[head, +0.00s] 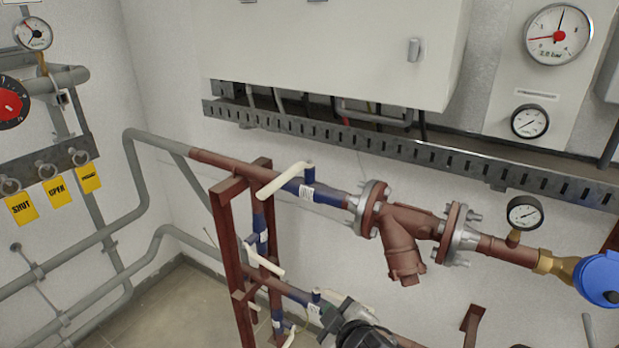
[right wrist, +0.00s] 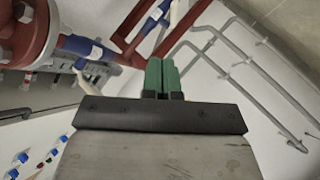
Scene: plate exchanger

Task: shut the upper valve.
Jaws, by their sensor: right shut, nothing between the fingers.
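The upper valve (head: 312,192) is a blue body with a white label in the upper brown pipe, left of a flange. Its cream lever (head: 284,180) runs from the blue stem down to the left, at an angle across the pipe. The valve's blue body also shows at the upper left of the right wrist view (right wrist: 82,46), beside the red flange. My right gripper (head: 334,302) is low in the head view, below and apart from the upper valve. Its green fingers (right wrist: 163,78) are together and empty. My left gripper is not in view.
A lower valve lever (head: 264,260) and a red-brown frame (head: 232,250) stand below and left of the upper valve. A brown strainer (head: 403,245) lies to the right. Yellow tags (head: 54,191) hang at far left. A white cabinet (head: 330,50) is above.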

